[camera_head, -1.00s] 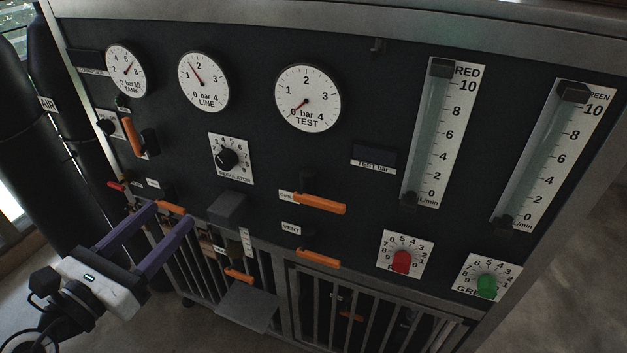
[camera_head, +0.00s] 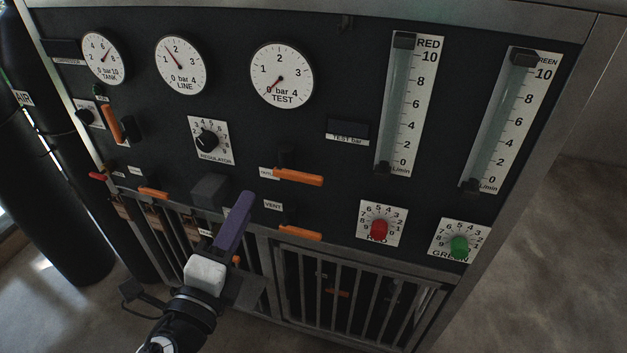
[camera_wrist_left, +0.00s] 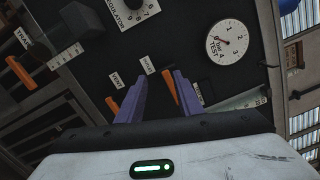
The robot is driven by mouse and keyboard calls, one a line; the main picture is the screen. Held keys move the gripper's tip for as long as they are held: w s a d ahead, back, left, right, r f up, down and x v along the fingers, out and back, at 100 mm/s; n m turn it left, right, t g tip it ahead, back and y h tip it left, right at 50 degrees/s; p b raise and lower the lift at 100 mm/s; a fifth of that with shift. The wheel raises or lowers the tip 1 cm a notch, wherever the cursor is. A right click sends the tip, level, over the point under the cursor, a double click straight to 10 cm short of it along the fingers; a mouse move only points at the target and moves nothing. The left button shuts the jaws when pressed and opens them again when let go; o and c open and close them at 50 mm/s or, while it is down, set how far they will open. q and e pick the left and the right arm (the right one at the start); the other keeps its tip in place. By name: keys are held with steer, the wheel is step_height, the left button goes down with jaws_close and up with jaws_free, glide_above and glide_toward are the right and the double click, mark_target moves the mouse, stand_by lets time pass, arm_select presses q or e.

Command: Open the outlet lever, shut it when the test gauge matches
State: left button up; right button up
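The outlet lever (camera_head: 298,177) is an orange handle lying level, beside a partly hidden label, below the test gauge (camera_head: 281,75). The gauge's red needle points near 0. My left gripper (camera_head: 243,207) is left of and below the lever in the head view, its purple fingers overlapping there. In the left wrist view the fingers (camera_wrist_left: 160,84) are apart and empty. That view also shows the outlet lever (camera_wrist_left: 170,86) beyond the gap, close to the right finger, and the test gauge (camera_wrist_left: 229,42) up to the right. I see no contact. My right gripper is out of view.
The orange vent lever (camera_head: 300,232) sits just below the outlet lever. A dark box (camera_head: 209,190) juts from the panel near my left gripper. The line gauge (camera_head: 181,66) reads about 1.5. Red (camera_head: 379,229) and green (camera_head: 460,246) knobs are at right.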

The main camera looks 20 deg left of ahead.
mark_target(306, 181)
arm_select(q)
steer(key=d+n+h, duration=0.1)
steer(key=d+n, duration=0.2)
steer(key=d, duration=0.5)
steer(key=shift+w+r+p, duration=0.2)
steer(key=shift+w+p, duration=0.05)
steer(key=shift+w, duration=2.35)
steer(key=shift+w+r+p, duration=0.15)
steer(key=shift+w+p, duration=0.05)
steer(key=shift+w, duration=2.35)
jaws_close()
